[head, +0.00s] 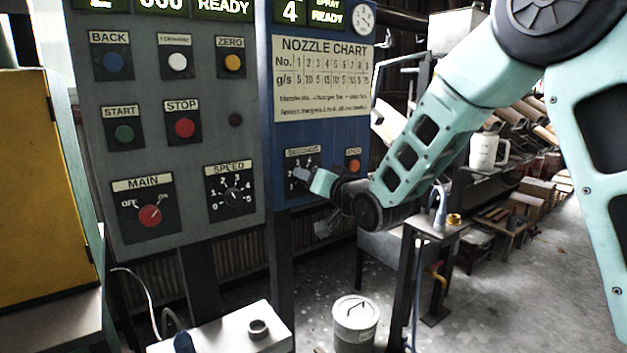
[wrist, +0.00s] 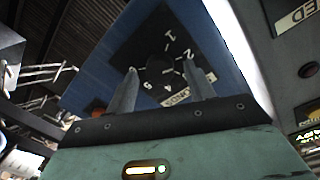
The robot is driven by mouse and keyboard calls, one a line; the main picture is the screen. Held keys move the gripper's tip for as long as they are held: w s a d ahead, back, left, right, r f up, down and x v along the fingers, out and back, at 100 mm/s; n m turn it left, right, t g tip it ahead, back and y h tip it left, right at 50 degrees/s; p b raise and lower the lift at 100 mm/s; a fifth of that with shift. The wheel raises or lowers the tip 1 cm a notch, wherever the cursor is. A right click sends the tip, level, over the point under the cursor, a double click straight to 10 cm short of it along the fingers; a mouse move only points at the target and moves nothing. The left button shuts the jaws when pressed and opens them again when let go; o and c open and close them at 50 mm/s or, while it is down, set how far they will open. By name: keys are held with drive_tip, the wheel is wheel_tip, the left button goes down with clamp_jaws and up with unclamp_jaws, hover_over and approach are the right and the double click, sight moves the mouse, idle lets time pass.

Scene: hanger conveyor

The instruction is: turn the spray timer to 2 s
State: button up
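The spray timer is a black dial plate with white numbers, labelled SECONDS, low on the blue panel (head: 285,120). The dial (head: 303,158) is partly hidden behind my gripper (head: 302,174) in the head view. In the wrist view the dial (wrist: 166,42) is seen tilted, with 1, 2 and 5 readable. My gripper (wrist: 158,68) is open there, its two fingers standing on either side of the dark knob (wrist: 160,64). I cannot tell whether the fingers touch the knob, or which number it points to.
An orange button (head: 353,165) sits right of the dial. The grey panel (head: 195,85) on the left carries buttons, a SPEED dial (head: 232,194) and a red MAIN switch (head: 150,215). Below are a lidded can (head: 355,325) and a small stand (head: 437,232).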

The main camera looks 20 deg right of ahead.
drive_tip(key=b+v, duration=0.9)
drive_tip(key=v, duration=0.8)
drive_tip(key=shift+s+b, duration=0.2)
drive_tip(key=shift+b, duration=0.15)
drive_tip(key=shift+r, duration=0.1)
